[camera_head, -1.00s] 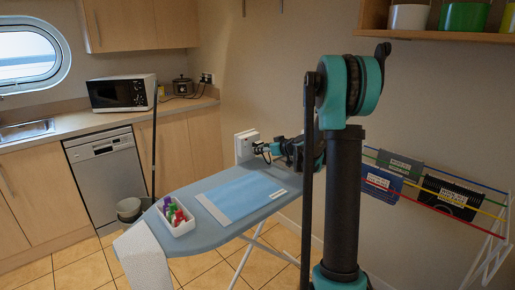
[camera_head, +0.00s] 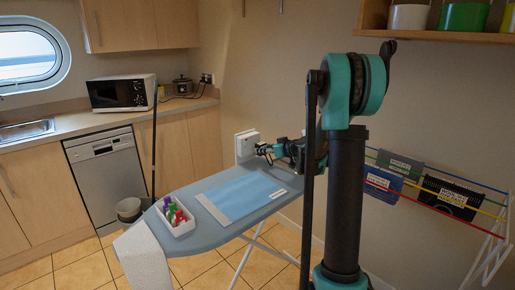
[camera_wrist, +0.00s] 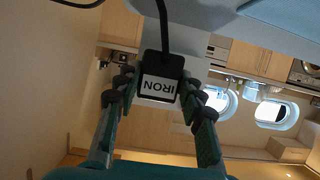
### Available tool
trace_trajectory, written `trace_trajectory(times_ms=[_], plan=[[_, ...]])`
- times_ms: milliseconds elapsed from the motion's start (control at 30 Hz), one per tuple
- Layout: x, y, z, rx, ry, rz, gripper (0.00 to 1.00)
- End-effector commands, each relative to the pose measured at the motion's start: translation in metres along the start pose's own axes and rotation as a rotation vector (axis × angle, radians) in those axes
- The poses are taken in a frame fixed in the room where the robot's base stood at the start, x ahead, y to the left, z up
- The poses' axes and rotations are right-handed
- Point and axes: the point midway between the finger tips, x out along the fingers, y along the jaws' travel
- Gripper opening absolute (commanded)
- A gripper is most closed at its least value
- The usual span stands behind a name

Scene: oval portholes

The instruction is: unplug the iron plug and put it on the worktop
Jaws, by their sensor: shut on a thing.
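The iron plug (camera_wrist: 160,80) is black with a white label reading IRON, upside down in the wrist view. My gripper (camera_wrist: 158,96) is shut on it, one finger on each side. A black cord runs from the plug toward the top of the wrist view. In the head view my gripper (camera_head: 264,150) is beside the white socket box (camera_head: 246,145) on the wall, above the ironing board's far end. The plug is too small there to tell whether it is still in the socket. The worktop (camera_head: 185,106) runs along the back wall at left.
A microwave (camera_head: 122,93) and a dark pot (camera_head: 182,86) stand on the worktop, with bare surface in front. The ironing board (camera_head: 205,232) carries a blue cloth (camera_head: 240,195) and a white tray (camera_head: 180,229) of coloured items. A drying rack (camera_head: 490,225) stands at right.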

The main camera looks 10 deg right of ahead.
Motion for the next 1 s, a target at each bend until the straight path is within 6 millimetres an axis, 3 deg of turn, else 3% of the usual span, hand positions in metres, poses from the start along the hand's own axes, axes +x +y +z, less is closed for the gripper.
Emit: trace_trajectory(times_ms=[467, 1000], plan=[[-0.004, 0.000, 0.001, 0.000, 0.000, 0.000, 0.04], [-0.025, 0.000, 0.009, 0.000, 0.001, 0.001, 0.04]])
